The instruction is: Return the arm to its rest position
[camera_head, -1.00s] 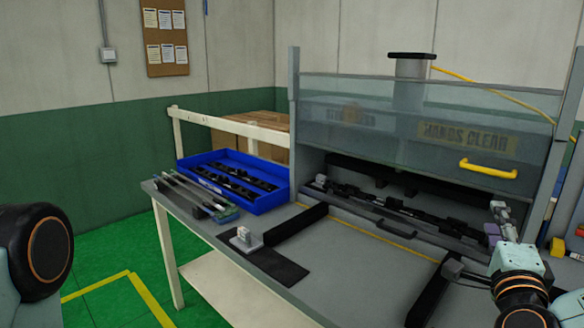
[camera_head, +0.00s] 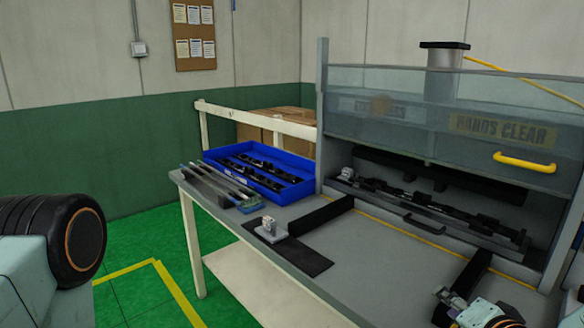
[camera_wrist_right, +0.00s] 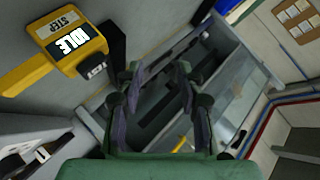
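My right gripper (camera_head: 448,300) shows at the lower right of the head view, low over the front of the grey bench (camera_head: 400,262). In the right wrist view its two fingers (camera_wrist_right: 158,92) stand apart with nothing between them, so it is open and empty. A link of my left arm fills the lower left corner of the head view; my left gripper is out of the picture.
A clear guard with a yellow handle (camera_head: 525,162) hangs above a fixture holding dark trim (camera_head: 430,208). A blue tray (camera_head: 262,197) and a small metal block (camera_head: 270,232) are at left. A yellow IDLE box (camera_wrist_right: 72,45) is near the right gripper.

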